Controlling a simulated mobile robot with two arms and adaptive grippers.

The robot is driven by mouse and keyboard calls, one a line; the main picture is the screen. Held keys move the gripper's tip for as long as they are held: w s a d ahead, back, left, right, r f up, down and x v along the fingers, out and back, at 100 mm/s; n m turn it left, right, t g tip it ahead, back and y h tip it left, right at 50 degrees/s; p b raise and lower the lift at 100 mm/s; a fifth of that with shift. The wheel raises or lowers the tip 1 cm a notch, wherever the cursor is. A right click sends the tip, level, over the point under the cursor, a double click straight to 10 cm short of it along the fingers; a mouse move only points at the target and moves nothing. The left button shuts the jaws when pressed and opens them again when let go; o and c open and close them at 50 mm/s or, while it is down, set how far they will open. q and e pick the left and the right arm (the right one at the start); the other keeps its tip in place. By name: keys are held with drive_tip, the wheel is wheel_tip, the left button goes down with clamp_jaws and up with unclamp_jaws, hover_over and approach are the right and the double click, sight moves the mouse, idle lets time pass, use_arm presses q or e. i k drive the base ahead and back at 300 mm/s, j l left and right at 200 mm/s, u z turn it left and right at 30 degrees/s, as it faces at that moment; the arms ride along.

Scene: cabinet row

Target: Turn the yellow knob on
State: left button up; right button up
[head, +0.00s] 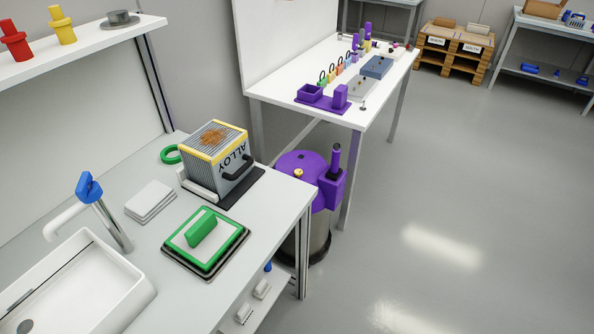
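A small yellow knob-like piece (298,173) sits on top of the purple lid (296,160) of a metal drum. It is too small to tell which way it is turned. A larger yellow piece (62,27) with a narrow top stands upright on the white shelf at the upper left, beside a similar red piece (15,42). I cannot tell which of the two yellow pieces is the task's knob. Neither of my grippers is in view.
A white counter (215,283) holds a sink (85,285), a blue-handled faucet (89,187), a green-framed pad (207,241) and an ALLOY box (216,155). A white table (289,88) with small fixtures stands behind. The grey floor (470,220) at right is clear.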

sight(298, 172)
drive_tip(key=i+l+u, duration=0.1)
drive_tip(key=u, duration=0.3)
drive_tip(key=i+l+u, duration=0.1)
drive_tip(key=u, duration=0.3)
drive_tip(key=l+u, duration=0.15)
drive_tip(key=u, duration=0.2)
drive_tip(key=i+l+u, duration=0.3)
drive_tip(key=l, duration=0.5)
drive_tip(key=l+u, duration=0.3)
drive_tip(key=l, duration=0.55)
drive_tip(key=i+l+u, duration=0.1)
drive_tip(key=l+u, duration=0.2)
drive_tip(key=l, duration=0.55)
